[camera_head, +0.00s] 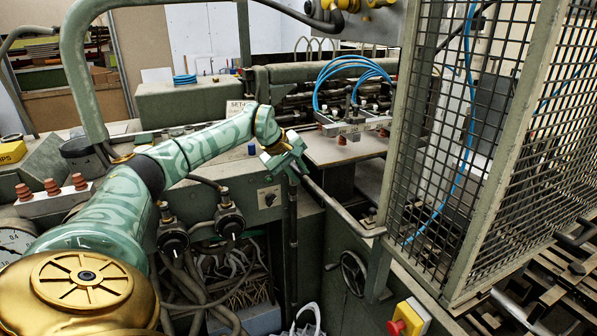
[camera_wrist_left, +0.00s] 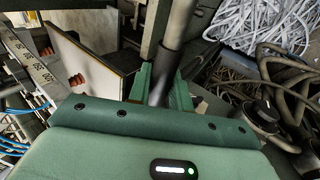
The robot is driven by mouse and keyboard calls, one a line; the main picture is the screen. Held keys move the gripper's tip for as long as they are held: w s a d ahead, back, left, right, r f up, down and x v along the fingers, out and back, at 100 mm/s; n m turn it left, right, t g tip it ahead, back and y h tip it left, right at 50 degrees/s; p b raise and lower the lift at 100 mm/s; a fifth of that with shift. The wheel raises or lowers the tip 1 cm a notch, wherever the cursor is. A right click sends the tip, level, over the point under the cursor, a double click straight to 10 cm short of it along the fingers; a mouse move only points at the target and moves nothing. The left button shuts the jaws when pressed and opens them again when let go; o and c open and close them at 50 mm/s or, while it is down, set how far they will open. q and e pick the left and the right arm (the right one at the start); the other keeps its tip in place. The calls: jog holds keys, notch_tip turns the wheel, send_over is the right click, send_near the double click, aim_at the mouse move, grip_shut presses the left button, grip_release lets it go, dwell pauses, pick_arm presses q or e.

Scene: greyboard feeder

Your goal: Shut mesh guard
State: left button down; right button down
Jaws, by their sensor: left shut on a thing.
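The mesh guard (camera_head: 503,150) stands at the right of the head view, with dark wire mesh in a grey-green frame. A grey bar handle (camera_head: 345,213) runs from its lower left corner toward the middle of the view. My left gripper (camera_head: 290,160) is at the far end of this bar, shut on it. In the left wrist view the bar (camera_wrist_left: 178,28) passes between the two green fingers (camera_wrist_left: 162,88). The fingers hide part of the bar. My right gripper is in neither view.
A flat feed table (camera_head: 340,150) with blue hoses (camera_head: 345,64) lies behind the bar, left of the guard. A handwheel (camera_head: 354,273) and a red button on a yellow box (camera_head: 408,318) are below. Gauge-like fittings (camera_head: 230,220) and cables sit below my left arm.

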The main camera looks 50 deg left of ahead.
pick_arm(q)
jog(key=c, duration=1.4)
grip_release()
jog(key=shift+a+r, duration=0.45)
jog(key=shift+a, duration=0.05)
jog(key=shift+c, duration=0.2)
jog(key=shift+o, duration=0.7)
jog(key=shift+a+f, duration=0.1)
jog(key=shift+a, duration=0.05)
jog(key=shift+w+f, duration=0.1)
jog(key=shift+f, duration=0.1)
jog(key=shift+s+r, duration=0.2)
jog(key=shift+r, duration=0.2)
jog(key=p+v, duration=0.1)
jog(key=v, duration=1.4)
jog(key=shift+s+p, duration=0.3)
jog(key=shift+s, duration=0.1)
